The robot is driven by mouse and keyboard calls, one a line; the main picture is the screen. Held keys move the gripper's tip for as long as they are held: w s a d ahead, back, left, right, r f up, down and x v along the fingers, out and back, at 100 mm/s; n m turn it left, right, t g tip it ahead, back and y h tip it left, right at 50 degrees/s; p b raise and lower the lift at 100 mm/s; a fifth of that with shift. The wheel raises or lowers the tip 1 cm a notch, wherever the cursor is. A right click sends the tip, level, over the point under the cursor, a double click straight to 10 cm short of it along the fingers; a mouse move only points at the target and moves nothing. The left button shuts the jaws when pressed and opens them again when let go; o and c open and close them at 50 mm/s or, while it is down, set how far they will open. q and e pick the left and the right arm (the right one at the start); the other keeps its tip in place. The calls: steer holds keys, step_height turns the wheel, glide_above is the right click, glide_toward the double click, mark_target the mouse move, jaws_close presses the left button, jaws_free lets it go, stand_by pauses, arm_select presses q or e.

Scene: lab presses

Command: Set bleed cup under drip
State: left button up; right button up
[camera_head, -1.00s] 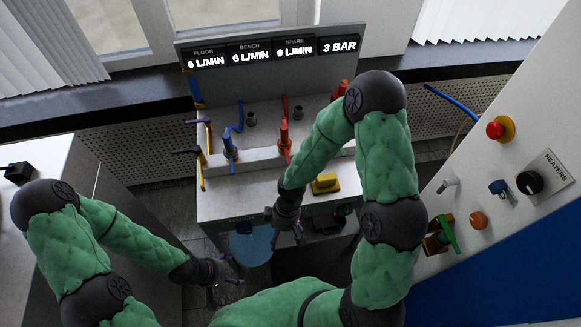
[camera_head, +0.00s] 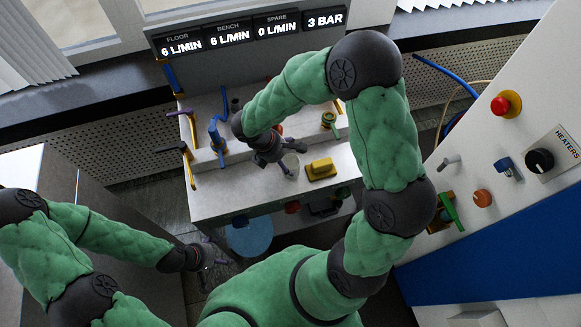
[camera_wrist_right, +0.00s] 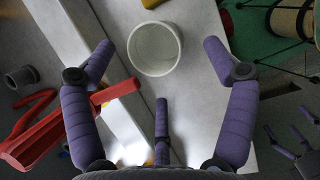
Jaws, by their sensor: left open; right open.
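A small white, open-topped cup (camera_wrist_right: 154,49) stands upright on the pale bench top in the right wrist view. In the head view the cup (camera_head: 291,162) shows just beside my right gripper (camera_head: 281,163). My right gripper (camera_wrist_right: 160,62) is open and empty, its purple fingers spread on either side of the near part of the cup, with a visible gap. I cannot tell whether any finger touches it. My left gripper (camera_head: 214,262) is open and empty, low at the left of the bench. No drip is visible.
The bench (camera_head: 240,190) also carries a blue valve (camera_head: 217,138), a yellow block (camera_head: 321,168) and a green-handled valve (camera_head: 329,121). A blue round thing (camera_head: 250,237) is below the front edge. A heater panel (camera_head: 520,190) stands right.

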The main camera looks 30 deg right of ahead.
mark_target(288, 162)
steer(key=x, duration=0.2)
steer(key=b+x, duration=0.2)
steer(key=x, duration=0.1)
steer(key=shift+w+a+f, duration=0.15)
steer(key=shift+w+f, duration=0.1)
steer(key=shift+f, duration=0.15)
steer(key=c, duration=1.2)
steer(key=shift+r, duration=0.2)
steer(key=shift+r, duration=0.65)
steer(key=s+a+p, duration=0.2)
steer(key=s+a, duration=0.2)
steer(key=s, duration=1.3)
steer(key=shift+s, duration=0.3)
